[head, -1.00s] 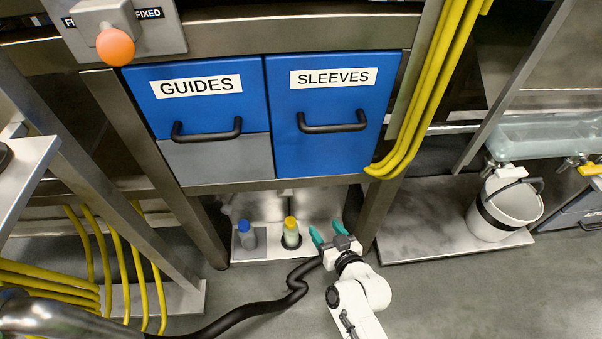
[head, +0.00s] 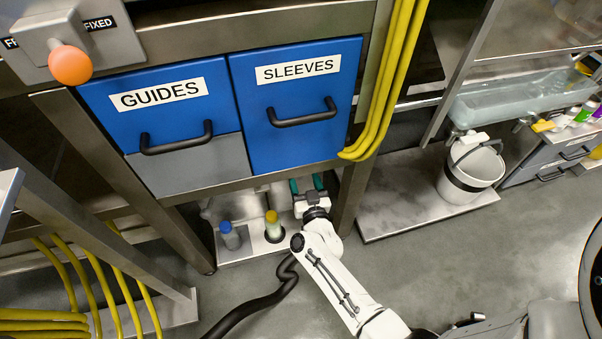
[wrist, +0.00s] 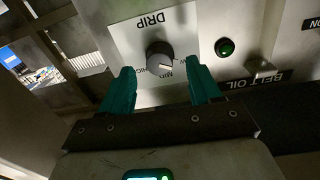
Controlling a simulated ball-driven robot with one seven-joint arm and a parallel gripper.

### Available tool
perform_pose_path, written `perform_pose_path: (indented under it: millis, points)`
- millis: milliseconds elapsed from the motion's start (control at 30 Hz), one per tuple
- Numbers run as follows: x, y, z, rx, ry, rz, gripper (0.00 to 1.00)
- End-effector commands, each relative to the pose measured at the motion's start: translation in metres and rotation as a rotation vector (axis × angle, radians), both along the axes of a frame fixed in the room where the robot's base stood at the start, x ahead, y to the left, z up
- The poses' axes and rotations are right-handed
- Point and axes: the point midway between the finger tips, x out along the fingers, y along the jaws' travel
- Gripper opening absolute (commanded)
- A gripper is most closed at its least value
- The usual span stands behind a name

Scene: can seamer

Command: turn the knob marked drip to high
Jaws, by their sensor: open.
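In the wrist view the drip knob (wrist: 159,55) is a dark round knob on a white plate (wrist: 133,36) with DRIP printed upside down. LOW, MID and HIGH marks sit around its near side, partly covered. A pale mark on the knob seems to face toward MID, but its exact setting is hard to read. My gripper (wrist: 161,70) is open, its teal fingers on either side of the knob and nearer the camera; contact cannot be told. In the head view my gripper (head: 306,184) reaches under the blue drawers, and the knob is hidden there.
In the head view, blue-capped (head: 230,235) and yellow-capped (head: 273,227) bottles stand left of my gripper. A steel leg (head: 349,195) stands close on its right.

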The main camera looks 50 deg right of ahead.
Motion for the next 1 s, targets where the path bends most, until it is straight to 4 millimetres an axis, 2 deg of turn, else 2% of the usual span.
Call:
perform_pose_path:
  millis: [33,233,667,1000]
  points:
    - [0.007,-0.008,-0.001,-0.003,-0.001,0.000,0.63]
    - [0.023,-0.018,-0.001,-0.001,0.000,0.001,0.63]
    - [0.029,-0.021,0.000,0.001,0.002,0.001,0.63]
    - [0.029,-0.021,0.000,0.001,0.001,0.001,0.31]
